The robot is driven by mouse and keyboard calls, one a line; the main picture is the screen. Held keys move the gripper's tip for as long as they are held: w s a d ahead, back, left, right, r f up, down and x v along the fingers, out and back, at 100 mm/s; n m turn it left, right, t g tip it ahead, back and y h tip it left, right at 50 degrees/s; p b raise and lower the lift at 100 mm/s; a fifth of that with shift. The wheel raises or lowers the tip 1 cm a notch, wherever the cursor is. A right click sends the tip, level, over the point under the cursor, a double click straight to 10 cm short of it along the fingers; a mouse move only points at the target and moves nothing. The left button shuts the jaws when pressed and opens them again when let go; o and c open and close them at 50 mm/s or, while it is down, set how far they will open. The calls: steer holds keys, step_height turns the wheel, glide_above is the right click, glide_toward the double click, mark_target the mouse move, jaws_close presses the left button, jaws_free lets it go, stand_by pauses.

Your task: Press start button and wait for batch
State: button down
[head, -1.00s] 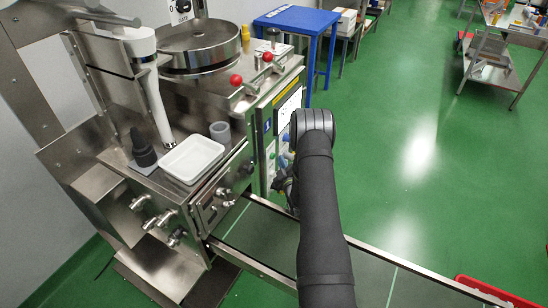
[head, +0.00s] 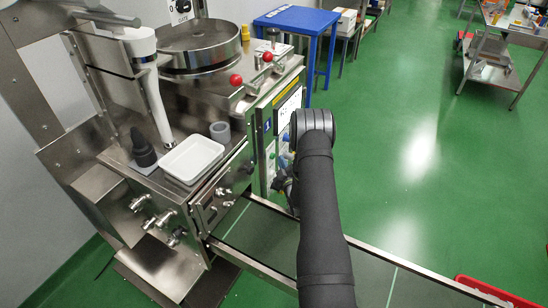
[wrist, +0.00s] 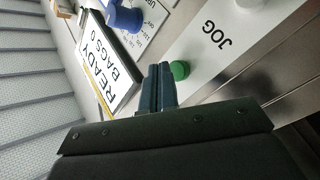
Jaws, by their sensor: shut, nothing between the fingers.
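The green button (wrist: 180,70) is on the machine's control panel in the wrist view, beside a light strip with the word JOG. My gripper (wrist: 158,70) is shut and empty, its dark fingertips close to the left of the green button. I cannot tell whether they touch it. The display (wrist: 108,65) reads READY and BAGS 0. In the head view, the steel teabag machine (head: 235,105) stands to the left of my arm, and its panel is partly hidden behind the arm.
A blue knob (wrist: 125,17) and a white button (wrist: 250,4) are near the fingers. A conveyor (head: 262,235) runs under my arm. A white tray (head: 193,158) and a grey cup (head: 220,132) sit on the machine.

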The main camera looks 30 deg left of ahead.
steer(key=shift+a, duration=0.15)
steer(key=shift+a, duration=0.3)
